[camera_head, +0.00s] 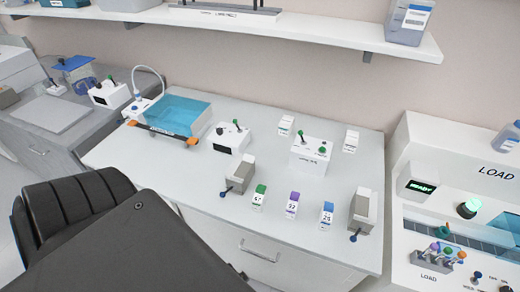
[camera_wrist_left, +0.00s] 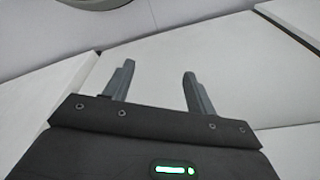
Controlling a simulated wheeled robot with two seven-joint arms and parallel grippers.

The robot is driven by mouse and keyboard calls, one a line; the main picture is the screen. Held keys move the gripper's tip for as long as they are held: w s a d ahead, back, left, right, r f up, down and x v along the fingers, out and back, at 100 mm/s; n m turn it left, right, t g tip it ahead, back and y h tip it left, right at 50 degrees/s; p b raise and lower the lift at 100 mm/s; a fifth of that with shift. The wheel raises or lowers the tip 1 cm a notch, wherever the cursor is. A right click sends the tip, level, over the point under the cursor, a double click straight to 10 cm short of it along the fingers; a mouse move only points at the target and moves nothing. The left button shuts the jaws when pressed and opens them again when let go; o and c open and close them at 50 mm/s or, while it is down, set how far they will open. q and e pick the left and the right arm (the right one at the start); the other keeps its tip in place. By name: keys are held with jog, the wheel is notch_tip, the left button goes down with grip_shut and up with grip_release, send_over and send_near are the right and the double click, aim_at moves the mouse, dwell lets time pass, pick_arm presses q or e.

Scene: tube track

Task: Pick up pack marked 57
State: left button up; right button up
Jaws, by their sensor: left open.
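Three small white packs stand upright in a row near the table's front edge in the head view. One has a green top (camera_head: 258,198), one a purple top (camera_head: 292,206) and one a blue top (camera_head: 327,215). Their printed numbers are small; the purple-topped one looks most like 57, but I cannot be sure. My left gripper (camera_wrist_left: 158,78) is open and empty in the left wrist view, with pale flat surfaces beyond its fingers. Its fingers do not show in the head view, where my dark arm fills the lower left. My right gripper is not in view.
Grey blocks with blue knobs stand left (camera_head: 240,174) and right (camera_head: 363,211) of the packs. A LOAD machine (camera_head: 455,215) stands at the right. The table's front left is clear.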

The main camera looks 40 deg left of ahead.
pick_arm(q)
jog(key=w+r+p, duration=0.2)
jog(key=r+p, duration=0.1)
jog(key=r, duration=0.8)
jog(key=w+r+n+t+p, duration=0.1)
jog(key=w+r+p, duration=0.15)
jog(key=r, duration=0.95)
jog(key=w+r+p, duration=0.1)
jog(key=r+p, duration=0.3)
jog(key=r, duration=0.7)
jog(key=n+t+y, duration=0.1)
jog(key=n+y, duration=0.1)
jog(key=n, duration=0.3)
send_near(260, 194)
jog(key=f, duration=0.1)
jog(key=shift+w+a+f+n, duration=0.2)
jog(key=shift+w+a+n, duration=0.1)
jog(key=shift+w, duration=0.1)
jog(key=b+x, duration=0.2)
jog(key=x, duration=0.3)
jog(key=shift+s+d+f, duration=0.1)
jog(key=shift+f+b, duration=0.25)
jog(key=shift+b, duration=0.1)
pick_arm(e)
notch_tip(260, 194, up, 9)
